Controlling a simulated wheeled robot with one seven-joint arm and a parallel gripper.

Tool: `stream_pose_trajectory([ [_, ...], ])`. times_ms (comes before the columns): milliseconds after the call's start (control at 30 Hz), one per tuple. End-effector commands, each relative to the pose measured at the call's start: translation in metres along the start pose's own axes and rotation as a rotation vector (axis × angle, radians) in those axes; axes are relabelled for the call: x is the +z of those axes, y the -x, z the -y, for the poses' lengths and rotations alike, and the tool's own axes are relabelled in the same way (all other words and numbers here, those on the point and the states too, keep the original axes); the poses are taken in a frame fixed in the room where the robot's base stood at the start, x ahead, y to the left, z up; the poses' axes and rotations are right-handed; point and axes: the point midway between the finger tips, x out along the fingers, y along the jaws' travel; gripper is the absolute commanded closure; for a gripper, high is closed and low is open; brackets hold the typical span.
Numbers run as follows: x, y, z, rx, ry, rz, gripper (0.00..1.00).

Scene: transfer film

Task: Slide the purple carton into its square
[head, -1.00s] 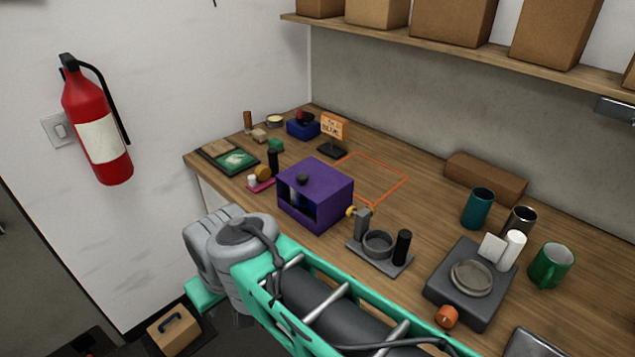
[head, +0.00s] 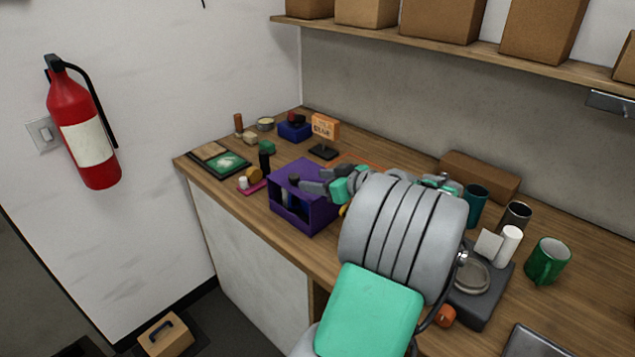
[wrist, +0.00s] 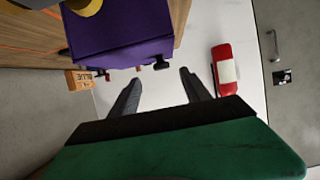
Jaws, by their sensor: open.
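The purple carton (head: 308,212) stands upright near the counter's front edge, with an open front and a dark knob (head: 294,180) on top. An orange square outline (head: 352,159) lies behind it to the right, mostly hidden by my arm. My gripper (head: 306,185) is at the carton's top, by the knob; exact contact is hard to tell. In the wrist view my gripper (wrist: 161,84) is open and empty, its two dark fingers apart. The carton (wrist: 122,32) is just beyond the fingertips there, with the knob (wrist: 161,65) between their lines.
Left of the carton are a pink tray (head: 252,188) with small items and a green picture board (head: 228,162). Behind stand a small orange sign (head: 325,128) and a blue box (head: 294,131). Mugs (head: 547,262) and a grey scale-like device (head: 485,304) stand to the right.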

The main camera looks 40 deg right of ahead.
Motion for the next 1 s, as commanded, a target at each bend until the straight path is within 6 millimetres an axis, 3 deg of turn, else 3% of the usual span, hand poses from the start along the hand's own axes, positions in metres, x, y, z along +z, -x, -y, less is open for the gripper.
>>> stream_pose_trajectory([
  [267, -0.001, -0.003, 0.001, -0.002, -0.001, 0.003, 0.45],
  [700, -0.001, -0.068, 0.003, -0.005, -0.002, 0.006, 0.45],
  [1000, 0.001, -0.079, 0.002, -0.001, -0.001, 0.006, 0.45],
])
